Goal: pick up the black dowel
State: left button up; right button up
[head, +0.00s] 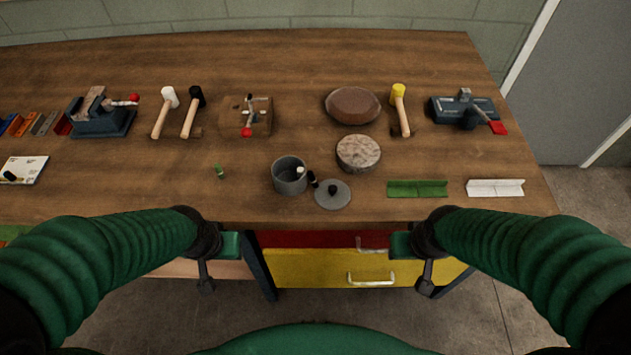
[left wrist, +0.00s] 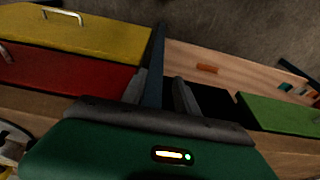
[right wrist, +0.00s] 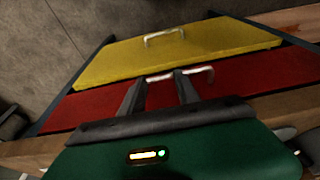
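A small black dowel-like piece (head: 312,178) is between the grey pot (head: 289,180) and the round grey lid (head: 333,196) on the workbench. I cannot tell whether it touches the pot. Another small black piece (head: 9,176) lies on a white card at the far left. A short green dowel (head: 219,171) is left of the pot, and a white-topped piece (head: 299,170) shows at the pot's inside edge. My left gripper (left wrist: 161,92) is open and empty, in front of the bench edge. My right gripper (right wrist: 159,92) is open and empty, before the drawers.
Green (head: 417,189) and white (head: 495,188) angled trays lie right. Yellow (head: 320,268) and red drawers are below the bench edge.

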aim_at(310, 175)
jog(key=k+u, duration=0.3)
jog(key=k+j+u, duration=0.3)
jog(key=l+u, duration=0.85)
jog(key=k+l+u, duration=0.1)
jog(key=l+u, duration=0.3)
jog(key=k+l+u, duration=0.15)
jog(key=l+u, duration=0.25)
jog(key=k+l, duration=0.25)
jog(key=l, duration=0.1)
